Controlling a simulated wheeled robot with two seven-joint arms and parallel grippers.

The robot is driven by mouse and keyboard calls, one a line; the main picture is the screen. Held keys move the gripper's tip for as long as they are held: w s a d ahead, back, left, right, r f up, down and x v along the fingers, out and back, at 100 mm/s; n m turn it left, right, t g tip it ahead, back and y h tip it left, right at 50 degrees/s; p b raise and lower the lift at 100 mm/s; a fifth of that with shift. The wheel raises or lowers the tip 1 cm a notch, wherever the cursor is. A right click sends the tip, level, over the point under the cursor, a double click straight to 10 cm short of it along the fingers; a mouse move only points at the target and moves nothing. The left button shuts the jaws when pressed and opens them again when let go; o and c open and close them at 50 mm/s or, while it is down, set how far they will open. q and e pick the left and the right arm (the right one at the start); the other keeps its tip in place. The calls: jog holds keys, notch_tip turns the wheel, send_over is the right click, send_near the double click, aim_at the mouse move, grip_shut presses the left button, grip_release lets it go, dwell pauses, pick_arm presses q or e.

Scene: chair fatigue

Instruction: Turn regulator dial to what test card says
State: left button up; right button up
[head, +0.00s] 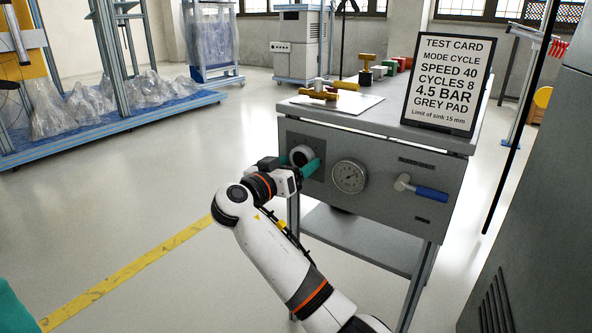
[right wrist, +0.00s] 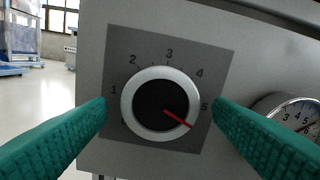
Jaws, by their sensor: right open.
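The regulator dial (head: 301,154) is a round knob on the left of the grey bench's front panel. In the right wrist view the dial (right wrist: 150,100) has a silver rim, a black face and a red pointer, aimed lower right, just past the 5 mark. My right gripper (right wrist: 160,106) is open, one teal finger on each side of the dial; contact cannot be told. It also shows in the head view (head: 299,166). The test card (head: 446,84) stands on the bench and reads 4.5 BAR. A teal piece, apparently my left gripper (head: 12,308), shows at the lower left corner.
A round pressure gauge (head: 349,177) sits right of the dial, also seen in the right wrist view (right wrist: 294,118). A blue-handled lever (head: 424,190) is further right. Blocks and a brass-coloured tool (head: 318,94) lie on the bench top. Open floor lies left.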

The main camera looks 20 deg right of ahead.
jog(key=shift+w+d, duration=0.25)
jog(key=shift+d, duration=0.05)
jog(key=shift+c, duration=0.5)
